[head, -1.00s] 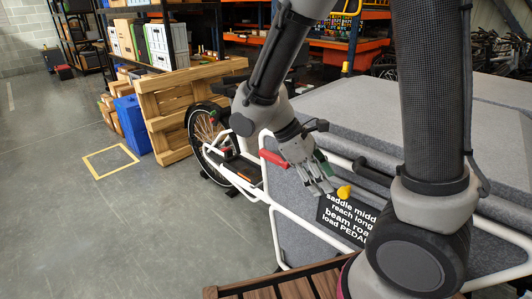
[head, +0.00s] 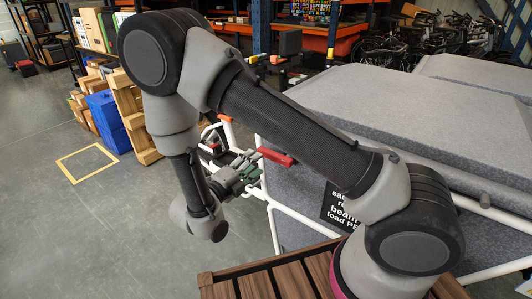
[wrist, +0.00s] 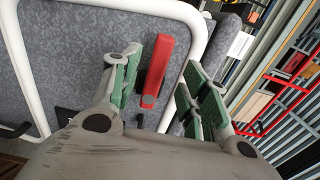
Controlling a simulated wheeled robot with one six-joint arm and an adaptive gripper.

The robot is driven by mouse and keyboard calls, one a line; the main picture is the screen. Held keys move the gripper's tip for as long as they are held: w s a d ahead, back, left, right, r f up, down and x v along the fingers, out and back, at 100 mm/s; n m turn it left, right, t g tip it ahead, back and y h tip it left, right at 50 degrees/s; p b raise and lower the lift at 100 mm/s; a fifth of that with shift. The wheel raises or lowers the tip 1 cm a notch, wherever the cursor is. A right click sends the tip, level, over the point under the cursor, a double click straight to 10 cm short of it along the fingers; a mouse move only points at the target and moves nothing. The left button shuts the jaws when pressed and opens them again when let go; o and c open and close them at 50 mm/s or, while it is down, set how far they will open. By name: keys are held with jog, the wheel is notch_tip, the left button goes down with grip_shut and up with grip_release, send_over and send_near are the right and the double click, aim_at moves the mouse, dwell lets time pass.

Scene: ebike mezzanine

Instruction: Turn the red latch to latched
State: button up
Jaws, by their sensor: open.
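The red latch (head: 275,156) is a short bar on the white tube frame, in front of a grey felt-covered panel. In the wrist view the red latch (wrist: 158,68) stands near upright in the picture, with a round pivot at its lower end. My gripper (head: 254,172) is open and empty, just left of the latch in the head view. In the wrist view its green-padded fingers (wrist: 160,76) lie to either side of the latch. I see no clear contact. My forearm hides part of the panel right of the latch.
A black sign with white text (head: 343,203) is on the grey panel, partly covered by my arm. White tubes (head: 300,214) run around the panel. A blue crate (head: 107,122) and wooden pallet (head: 134,117) stand at left. Open floor lies at lower left.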

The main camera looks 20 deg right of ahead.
jog(key=x, duration=0.7)
jog(key=shift+w+d, duration=0.2)
jog(key=shift+d, duration=0.1)
grip_shut()
